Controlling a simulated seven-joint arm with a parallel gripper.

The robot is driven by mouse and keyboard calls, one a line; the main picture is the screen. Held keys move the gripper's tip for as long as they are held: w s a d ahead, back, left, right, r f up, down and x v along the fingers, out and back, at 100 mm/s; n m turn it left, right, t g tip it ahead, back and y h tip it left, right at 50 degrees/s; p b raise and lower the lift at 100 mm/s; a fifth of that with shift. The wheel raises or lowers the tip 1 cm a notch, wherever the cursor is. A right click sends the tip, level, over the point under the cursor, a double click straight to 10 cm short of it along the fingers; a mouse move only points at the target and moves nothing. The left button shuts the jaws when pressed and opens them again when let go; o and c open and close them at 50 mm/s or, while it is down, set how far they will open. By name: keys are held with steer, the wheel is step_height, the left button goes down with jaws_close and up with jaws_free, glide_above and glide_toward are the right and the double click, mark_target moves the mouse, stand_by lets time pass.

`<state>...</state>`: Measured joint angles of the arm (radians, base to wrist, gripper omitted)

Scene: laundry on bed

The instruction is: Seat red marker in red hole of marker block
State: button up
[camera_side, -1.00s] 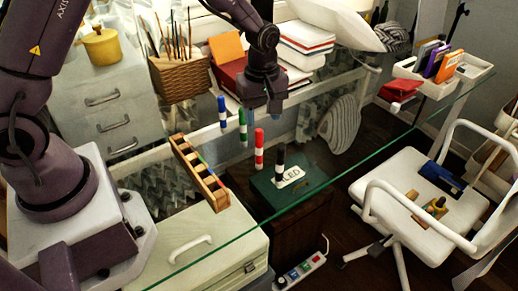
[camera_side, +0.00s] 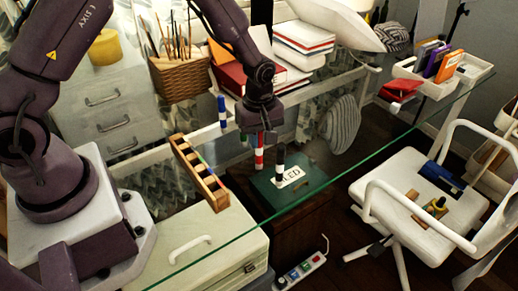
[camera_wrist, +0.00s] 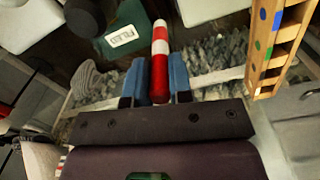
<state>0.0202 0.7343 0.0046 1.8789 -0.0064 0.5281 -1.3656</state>
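The red marker (camera_side: 259,160), red with a white band, stands upright on the glass desk. My gripper (camera_side: 261,130) has come down over its upper part from above. In the wrist view the red marker (camera_wrist: 160,60) lies between the two blue fingers (camera_wrist: 159,80), with a narrow gap on its left side; the fingers look open around it. The marker block (camera_side: 201,176), a long wooden rack, stands apart to the left. In the wrist view the block (camera_wrist: 290,35) shows blue and green dots at the upper right; I cannot make out the red hole.
A blue marker (camera_side: 222,112) stands left of my gripper. A green marker (camera_side: 243,138) is partly hidden right beside it. A black marker (camera_side: 280,163) stands to the right. A wicker basket (camera_side: 182,78) and books (camera_side: 232,78) are behind.

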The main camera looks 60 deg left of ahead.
jaws_close()
steer(key=shift+r, duration=0.15)
